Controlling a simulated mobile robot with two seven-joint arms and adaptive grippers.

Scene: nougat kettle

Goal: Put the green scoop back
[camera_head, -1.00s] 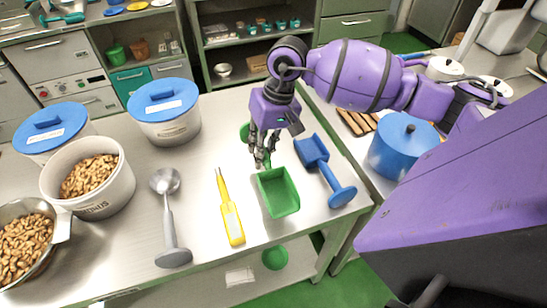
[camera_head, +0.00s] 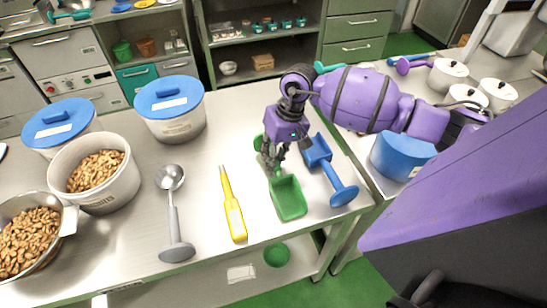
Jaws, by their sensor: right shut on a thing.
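The green scoop (camera_head: 289,199) is at the right part of the steel table, its open bowl toward the table's front edge. My right gripper (camera_head: 272,165) is over its handle from behind and shut on it. The fingers hide most of the handle; a green end of it shows behind them. I cannot tell whether the scoop touches the table or hangs just above it. My left gripper is not in view.
A blue scoop (camera_head: 327,170) lies close on the right. A yellow thermometer-like tool (camera_head: 233,212) and a grey ladle (camera_head: 174,215) lie left. Blue-lidded tubs (camera_head: 170,108) and a nut-filled tub (camera_head: 95,175) stand further left. A blue pot (camera_head: 401,156) is on the right counter.

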